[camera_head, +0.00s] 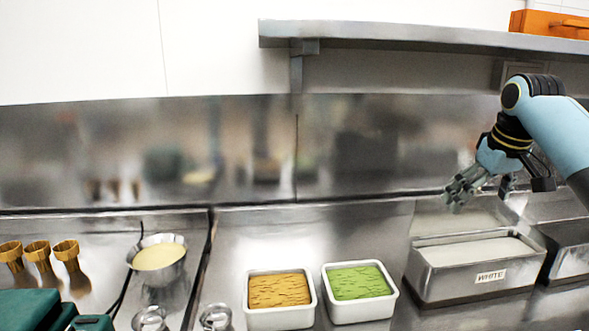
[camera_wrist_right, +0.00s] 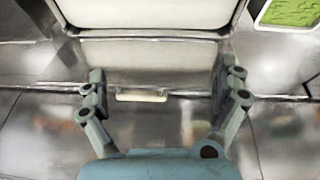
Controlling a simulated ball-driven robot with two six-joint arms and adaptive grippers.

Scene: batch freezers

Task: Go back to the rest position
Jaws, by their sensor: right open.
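My right gripper (camera_head: 480,187) is at the right of the head view, raised above and a little behind the metal bin labelled WHITE (camera_head: 425,279). It is open, with nothing between its fingers. My left gripper is not in the head view.
A tub of tan ice cream (camera_head: 280,318) and a tub of green ice cream (camera_head: 360,312) stand on the counter. A metal bowl (camera_head: 172,274) and several gold cups (camera_head: 38,250) are at left. A steel shelf (camera_head: 410,34) hangs above.

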